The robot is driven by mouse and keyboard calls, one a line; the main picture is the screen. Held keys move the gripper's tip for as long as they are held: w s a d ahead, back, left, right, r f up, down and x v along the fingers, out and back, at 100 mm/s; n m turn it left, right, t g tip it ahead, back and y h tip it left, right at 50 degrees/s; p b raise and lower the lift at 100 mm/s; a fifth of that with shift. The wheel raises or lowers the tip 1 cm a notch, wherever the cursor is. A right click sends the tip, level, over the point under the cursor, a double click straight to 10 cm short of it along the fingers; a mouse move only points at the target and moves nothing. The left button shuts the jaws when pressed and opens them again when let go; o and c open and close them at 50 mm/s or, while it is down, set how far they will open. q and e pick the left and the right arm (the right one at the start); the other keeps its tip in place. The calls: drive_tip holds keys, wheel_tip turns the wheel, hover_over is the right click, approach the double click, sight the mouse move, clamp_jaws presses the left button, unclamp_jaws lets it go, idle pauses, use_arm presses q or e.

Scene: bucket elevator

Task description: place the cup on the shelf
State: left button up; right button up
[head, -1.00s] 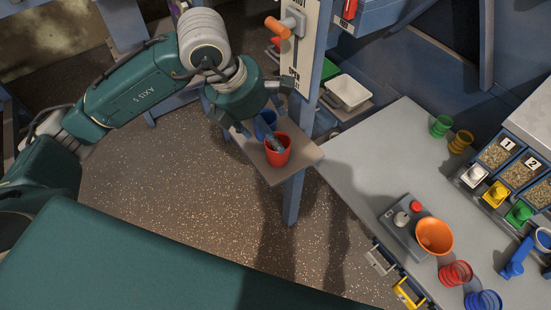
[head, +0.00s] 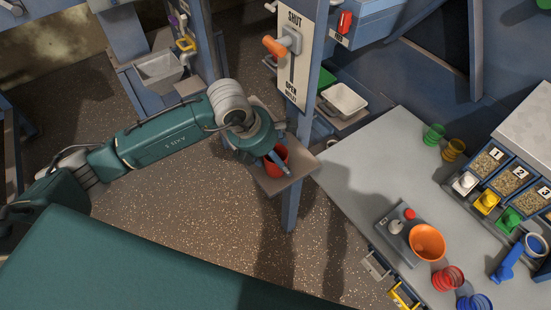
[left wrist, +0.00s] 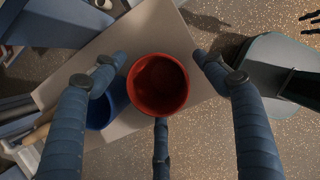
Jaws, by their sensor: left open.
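A red cup (head: 280,153) stands on a small beige shelf (head: 296,180) beside a blue post. My left gripper (head: 277,163) is over the shelf at the cup, partly covering it. In the left wrist view the red cup (left wrist: 158,84) shows from above, its open mouth between the spread fingers of my left gripper (left wrist: 158,90). The fingers are open, with gaps at both sides; the lower finger ends close to the cup's rim. A blue cup (left wrist: 119,93) stands left of the red one, partly behind the left finger. My right gripper is not in view.
A white tray (head: 344,100) lies behind the post. The grey workbench (head: 360,180) at right holds an orange bowl (head: 427,243) and coloured coils.

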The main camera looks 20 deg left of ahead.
use_arm(q)
drive_tip(key=shift+f, duration=0.2)
drive_tip(key=c, duration=1.2)
drive_tip(key=shift+r, duration=0.1)
wheel_tip(320, 180, up, 18)
drive_tip(key=b, duration=0.4)
drive_tip(key=shift+s+a+f+m+g+y, duration=0.6)
drive_tip(key=shift+s+f+m+g, duration=1.25)
drive_tip(key=shift+m, duration=2.9)
drive_tip(key=shift+s+a+f+m+g+y, duration=0.35)
drive_tip(key=shift+s+a+f+m+g, duration=0.45)
drive_tip(key=shift+s+m, duration=3)
drive_tip(key=shift+s+a+f+m+g+y, duration=0.45)
drive_tip(key=shift+s+a+f+m+g, duration=0.65)
drive_tip(key=shift+m, duration=4.55)
drive_tip(key=shift+s+d+f+g, duration=0.25)
drive_tip(key=shift+s+d+f, duration=0.1)
drive_tip(key=shift+s+d, duration=0.1)
